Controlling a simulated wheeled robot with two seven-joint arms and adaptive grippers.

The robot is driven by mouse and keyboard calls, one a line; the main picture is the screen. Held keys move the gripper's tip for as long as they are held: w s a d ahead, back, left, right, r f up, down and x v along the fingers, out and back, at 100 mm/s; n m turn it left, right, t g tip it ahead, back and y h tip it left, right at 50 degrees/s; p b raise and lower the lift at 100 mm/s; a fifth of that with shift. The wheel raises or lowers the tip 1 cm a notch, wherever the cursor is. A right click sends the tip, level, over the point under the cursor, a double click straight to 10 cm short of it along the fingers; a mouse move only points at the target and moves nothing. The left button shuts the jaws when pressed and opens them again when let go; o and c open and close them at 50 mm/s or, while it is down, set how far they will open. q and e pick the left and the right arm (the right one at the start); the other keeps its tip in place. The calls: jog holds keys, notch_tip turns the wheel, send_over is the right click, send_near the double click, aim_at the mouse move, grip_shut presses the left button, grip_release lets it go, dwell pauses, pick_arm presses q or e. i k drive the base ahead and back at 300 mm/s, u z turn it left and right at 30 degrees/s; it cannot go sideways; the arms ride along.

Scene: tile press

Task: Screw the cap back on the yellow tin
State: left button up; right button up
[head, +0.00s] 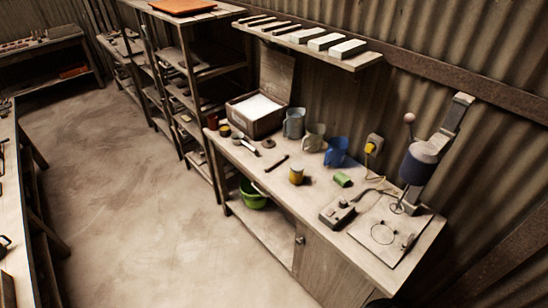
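A yellow tin (297,175) stands upright near the front edge of the long workbench (272,177), about the middle of its length. It is too small to tell whether its top is capped. A small dark round piece (268,143) lies on the bench behind and left of it; I cannot tell whether it is a cap. A small red tin (212,121) and another small yellowish container (224,130) stand at the bench's left end. Neither of my grippers is in view.
A blue jug (336,151), grey jugs (294,122), a green cylinder (342,180), a grey control box (337,212) and a press (418,163) stand on the bench. An open box (258,122) is at the back. The floor (130,190) before the bench is clear.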

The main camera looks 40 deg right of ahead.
aim_at(296, 179)
jog(key=i, duration=2.8)
jog(key=z, duration=3.5)
